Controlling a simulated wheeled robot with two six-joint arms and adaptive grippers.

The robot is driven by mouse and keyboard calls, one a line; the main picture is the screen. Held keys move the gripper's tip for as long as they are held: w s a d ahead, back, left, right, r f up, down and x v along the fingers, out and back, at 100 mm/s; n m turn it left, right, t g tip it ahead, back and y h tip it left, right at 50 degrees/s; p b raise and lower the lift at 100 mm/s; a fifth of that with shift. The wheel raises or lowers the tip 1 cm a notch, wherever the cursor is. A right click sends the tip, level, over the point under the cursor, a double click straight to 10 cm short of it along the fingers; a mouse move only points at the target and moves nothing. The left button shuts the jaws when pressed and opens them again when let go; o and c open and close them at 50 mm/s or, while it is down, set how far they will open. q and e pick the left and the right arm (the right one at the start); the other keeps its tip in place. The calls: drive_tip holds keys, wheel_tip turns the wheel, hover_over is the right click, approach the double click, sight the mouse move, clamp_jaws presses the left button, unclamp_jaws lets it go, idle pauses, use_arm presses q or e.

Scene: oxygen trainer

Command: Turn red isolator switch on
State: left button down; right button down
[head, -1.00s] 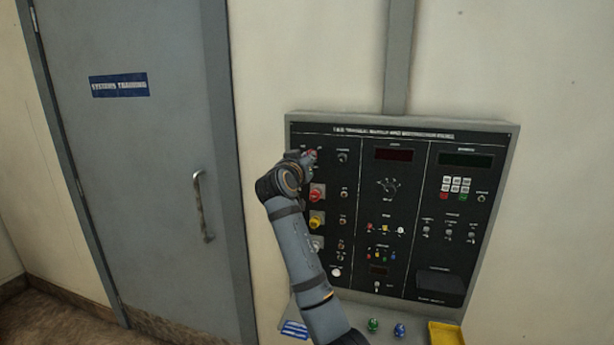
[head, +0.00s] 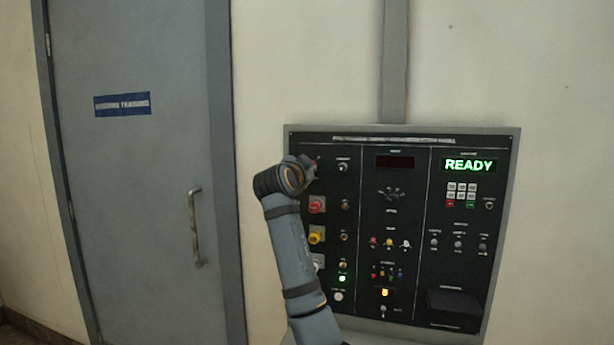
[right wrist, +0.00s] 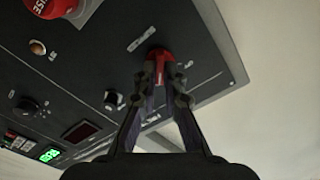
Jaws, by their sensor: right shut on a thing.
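The red isolator switch (right wrist: 158,55) is at the upper corner of the black control panel (head: 365,230). In the right wrist view my right gripper (right wrist: 162,72) is shut on the red switch, with a fingertip on each side of it. In the head view my right gripper (head: 306,166) is at the panel's upper left, and my wrist hides most of the switch there. The panel's green display (head: 469,165) reads READY. A green lamp (head: 342,279) at the lower left and a small orange display (head: 385,292) are lit. My left gripper is not in view.
A red button (head: 317,205) and a yellow button (head: 317,235) sit just below my gripper on the panel. A grey door (head: 140,190) with a handle (head: 195,228) is to the left. The wall above the panel is bare apart from a vertical grey conduit (head: 394,60).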

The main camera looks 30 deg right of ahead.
drive_tip(key=shift+m+b, duration=0.3)
drive_tip(key=shift+m, duration=0.2)
drive_tip(key=c, duration=1.4)
unclamp_jaws()
drive_tip(key=shift+c, duration=0.2)
drive_tip(key=v, duration=1.2)
